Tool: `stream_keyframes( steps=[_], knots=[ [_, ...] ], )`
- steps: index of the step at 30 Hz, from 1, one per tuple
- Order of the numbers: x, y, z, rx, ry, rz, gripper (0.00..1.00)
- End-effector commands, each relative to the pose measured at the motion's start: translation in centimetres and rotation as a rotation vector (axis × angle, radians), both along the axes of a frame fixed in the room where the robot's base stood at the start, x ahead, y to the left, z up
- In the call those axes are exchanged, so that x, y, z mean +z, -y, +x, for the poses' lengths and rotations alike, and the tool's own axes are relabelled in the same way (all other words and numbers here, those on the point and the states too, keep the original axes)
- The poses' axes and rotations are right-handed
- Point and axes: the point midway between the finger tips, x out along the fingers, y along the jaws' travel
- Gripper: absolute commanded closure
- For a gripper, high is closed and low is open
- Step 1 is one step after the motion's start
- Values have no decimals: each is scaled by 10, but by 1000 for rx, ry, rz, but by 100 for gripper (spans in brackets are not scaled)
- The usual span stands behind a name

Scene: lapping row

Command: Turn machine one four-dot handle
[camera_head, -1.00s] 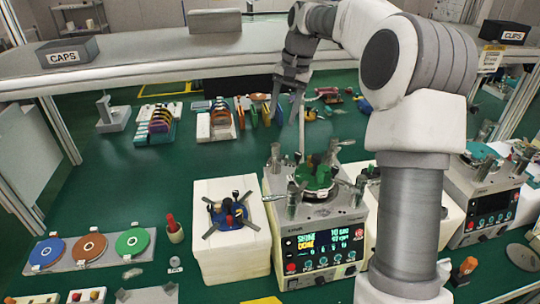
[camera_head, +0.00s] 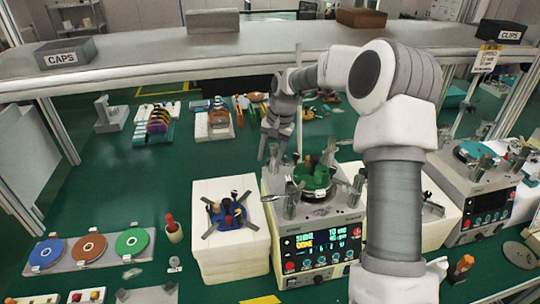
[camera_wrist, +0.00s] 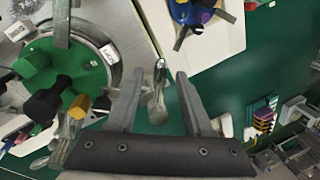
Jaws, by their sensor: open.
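A white lapping machine (camera_head: 345,228) with a lit display stands at the middle in the head view. Its round green plate (camera_head: 315,180) has metal posts with lever handles around it. The green plate (camera_wrist: 62,75) fills the left of the wrist view. My gripper (camera_head: 268,158) is open above the machine's back-left side. In the wrist view my gripper (camera_wrist: 157,73) has a silver lever handle (camera_wrist: 158,88) showing between its two spread fingers. I cannot tell whether they touch it. No dot marks are readable on the handles.
A white block with a blue fixture (camera_head: 227,214) stands just left of the machine. A second machine (camera_head: 485,200) is at the right. A shelf (camera_head: 150,62) crosses above the bench. A tray with coloured discs (camera_head: 90,248) lies front left.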

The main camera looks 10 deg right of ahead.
Motion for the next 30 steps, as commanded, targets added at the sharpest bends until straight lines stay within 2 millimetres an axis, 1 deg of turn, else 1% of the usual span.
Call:
stream_keyframes(
  steps=[3,4,8,9,11,12,30],
  knots=[
    [0,0,0,0,0,0,49],
    [0,0,0,0,0,0,51],
    [0,0,0,0,0,0,74],
    [0,0,0,0,0,0,82],
    [0,0,0,0,-1,0,92],
    [0,0,0,0,0,0,100],
    [1,0,0,-1,0,0,100]
  ],
)
